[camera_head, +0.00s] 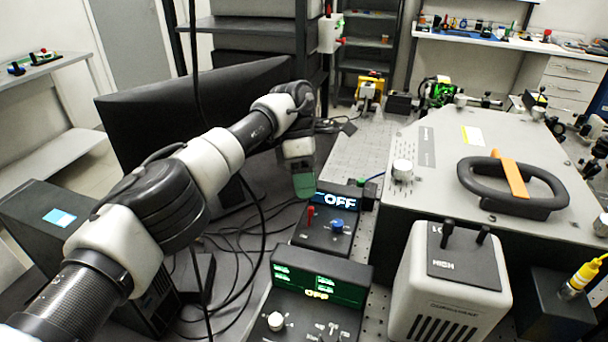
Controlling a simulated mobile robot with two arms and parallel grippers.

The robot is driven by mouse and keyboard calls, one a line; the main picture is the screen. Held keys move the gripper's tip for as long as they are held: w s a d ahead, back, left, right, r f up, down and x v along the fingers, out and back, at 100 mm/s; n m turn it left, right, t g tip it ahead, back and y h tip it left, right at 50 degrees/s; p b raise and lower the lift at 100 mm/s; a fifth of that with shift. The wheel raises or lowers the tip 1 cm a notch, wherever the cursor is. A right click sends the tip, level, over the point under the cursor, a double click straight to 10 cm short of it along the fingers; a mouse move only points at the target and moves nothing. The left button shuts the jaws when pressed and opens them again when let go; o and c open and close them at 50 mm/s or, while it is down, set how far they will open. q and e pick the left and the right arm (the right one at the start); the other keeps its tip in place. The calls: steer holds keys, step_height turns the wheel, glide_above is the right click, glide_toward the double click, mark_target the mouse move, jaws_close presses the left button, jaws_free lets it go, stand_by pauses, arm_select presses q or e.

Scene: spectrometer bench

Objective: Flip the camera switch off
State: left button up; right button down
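A small black control box (327,238) stands right of the picture's middle, with a lit blue-white display (336,201) reading OFF. On its sloped face are a red toggle switch (310,213) and a blue knob (337,226). A nearer black box (330,313) has green readouts, a yellowish OFF and a white knob (276,321). I cannot read which box belongs to the camera. My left gripper (304,186) points down just behind and left of the red switch, over the display's left end; I cannot tell whether it touches. Its finger gap is not visible. My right gripper is not in view.
A large grey instrument (450,150) with a black handle stands to the right. A light grey power unit (450,285) with dark switches stands close to the control boxes. A dark monitor (150,125) is behind my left arm. Loose black cables lie on the bench.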

arm_select(q)
steer(key=shift+p+v, duration=0.75)
steer(key=shift+v, duration=0.45)
steer(key=shift+w+a+r+p, duration=0.2)
steer(key=shift+r+p, duration=0.45)
steer(key=shift+p, duration=0.3)
